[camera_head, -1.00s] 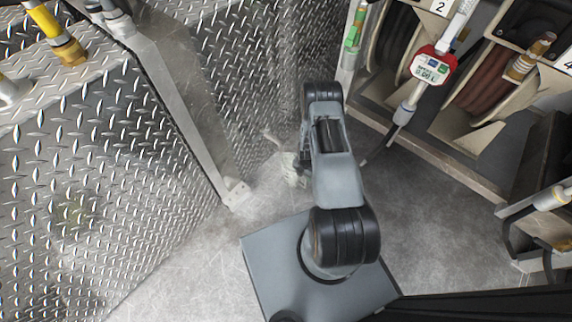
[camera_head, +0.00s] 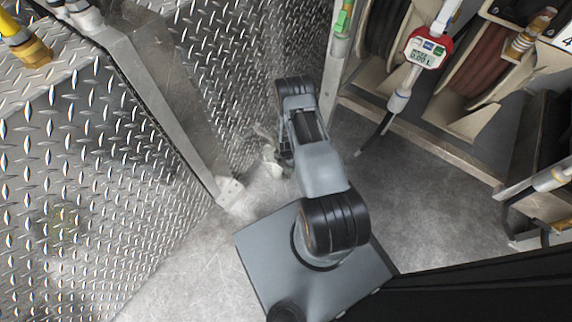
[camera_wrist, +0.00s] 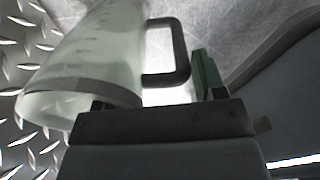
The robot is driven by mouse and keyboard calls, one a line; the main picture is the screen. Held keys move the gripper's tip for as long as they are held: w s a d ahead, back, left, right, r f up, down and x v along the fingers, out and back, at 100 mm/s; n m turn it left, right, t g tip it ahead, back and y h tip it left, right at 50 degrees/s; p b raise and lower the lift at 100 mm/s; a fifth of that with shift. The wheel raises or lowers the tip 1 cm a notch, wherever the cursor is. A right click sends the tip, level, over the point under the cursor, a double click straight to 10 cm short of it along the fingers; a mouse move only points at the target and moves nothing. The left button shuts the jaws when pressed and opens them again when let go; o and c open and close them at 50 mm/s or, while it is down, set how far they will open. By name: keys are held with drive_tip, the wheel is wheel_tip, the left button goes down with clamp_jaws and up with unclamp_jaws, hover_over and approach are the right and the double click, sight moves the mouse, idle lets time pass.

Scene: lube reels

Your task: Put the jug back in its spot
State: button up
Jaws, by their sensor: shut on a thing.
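The jug (camera_wrist: 100,50) is translucent and pale, with graduation marks and a dark handle (camera_wrist: 180,55). In the wrist view it fills the upper left, tilted in the picture, with its wide end at lower left. My gripper (camera_wrist: 165,80) is shut on the jug around the handle side. One green finger shows right of the handle; the other is mostly hidden by the jug. In the head view, a pale shape (camera_head: 269,152) beside the arm's far end looks like the jug, mostly hidden by my arm. The jug's spot cannot be made out.
Diamond-plate metal walls (camera_head: 90,170) stand at left, with a metal post (camera_head: 165,110) near the jug. Hose reels (camera_head: 480,75) and a red-and-white meter nozzle (camera_head: 428,48) are at upper right. Bare grey floor (camera_head: 400,180) lies between.

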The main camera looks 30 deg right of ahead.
drive_tip(key=shift+f, duration=0.1)
drive_tip(key=o, duration=1.3)
wheel_tip(320, 180, up, 12)
drive_tip(key=p, duration=0.4)
drive_tip(key=shift+r, duration=0.2)
